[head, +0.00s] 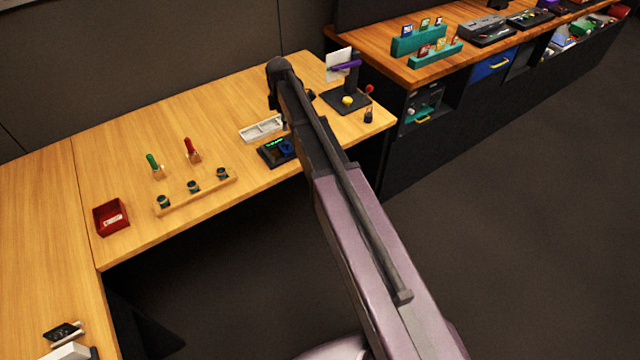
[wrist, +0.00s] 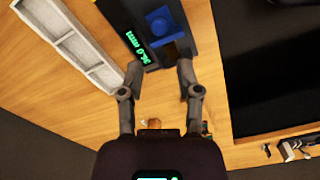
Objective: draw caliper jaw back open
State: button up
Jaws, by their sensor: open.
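The caliper unit (head: 268,154) is a dark block with a lit green display and a blue jaw piece (head: 286,147), on the wooden table left of my arm. In the wrist view the dark caliper body (wrist: 120,15) is at the top, its green digits too rotated to read surely. The blue jaw piece (wrist: 160,22) has a raised round part and lies just beyond my fingertips. My gripper (wrist: 160,70) is open and empty, its fingertips at the near end of the caliper, one on each side. Whether they touch it I cannot tell. My arm hides the gripper in the head view.
A white compartment tray (head: 262,129) lies beside the caliper, also at upper left in the wrist view (wrist: 75,40). A dark stand with a yellow knob (head: 347,100) is to the right. A wooden rack (head: 178,201) and red bin (head: 111,218) stand left. The table's front edge is close.

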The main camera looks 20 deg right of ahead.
jog(key=shift+r+p, duration=2.25)
jog(key=shift+r, duration=0.3)
jog(key=s+d+f+m+b, duration=0.1)
jog(key=s+f+m+b, duration=0.1)
jog(key=s+m, duration=0.3)
jog(key=s+d+f+m+b, duration=0.1)
jog(key=s+f+m+b, duration=0.2)
jog(key=s, duration=1)
jog(key=s+d+f+m+b, duration=0.1)
jog(key=s+f+m+b, duration=0.2)
jog(key=s+m, duration=0.6)
jog(key=shift+s+d, duration=0.4)
notch_tip(320, 180, up, 8)
jog(key=m+p, duration=0.8)
jog(key=m, duration=1.1)
send_over(287, 142)
jog(key=shift+s, duration=0.1)
jog(key=shift+f, duration=0.15)
notch_tip(287, 142, down, 14)
jog(key=b, duration=1.4)
jog(key=shift+r, duration=0.2)
